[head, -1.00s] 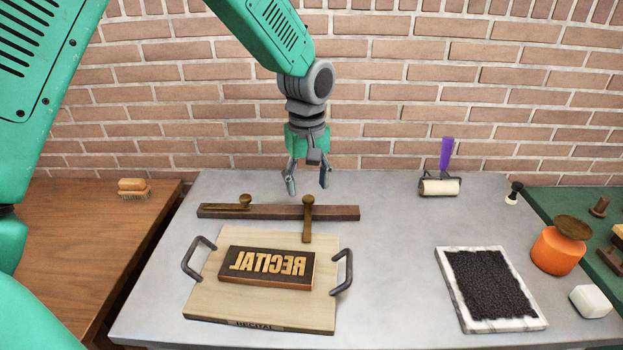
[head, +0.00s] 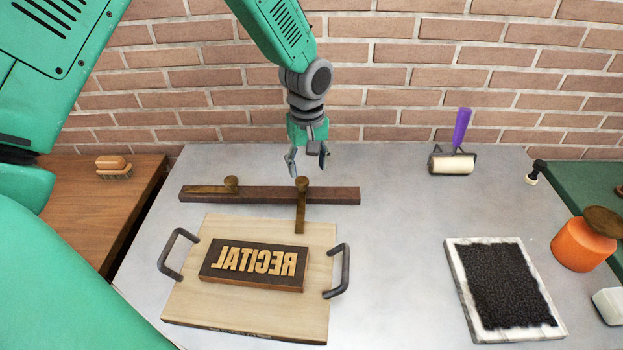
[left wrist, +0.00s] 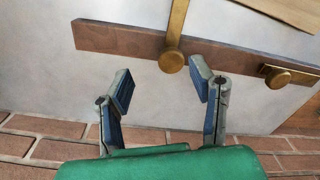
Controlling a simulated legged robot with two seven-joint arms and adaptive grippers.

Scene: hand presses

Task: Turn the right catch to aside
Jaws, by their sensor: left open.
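The right catch (head: 300,211) is a brass bar with a round knob, mounted on a dark wooden rail (head: 340,195). It points toward me across the rail, its end over the far edge of the wooden board (head: 200,320). The left catch (head: 208,188) lies along the rail, pointing left. My left gripper (head: 307,162) is open and empty, just behind and above the right catch's knob. In the left wrist view, that knob (left wrist: 171,61) shows between and just past the open fingertips (left wrist: 161,80), apparently not touched. My right gripper is not in view.
The board has two dark handles and carries a block (head: 253,266) with mirrored RECITAL letters. A roller (head: 452,163) with a purple handle, a black-filled tray (head: 505,285) and an orange pot (head: 581,246) are to the right. The grey table is clear between rail and roller.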

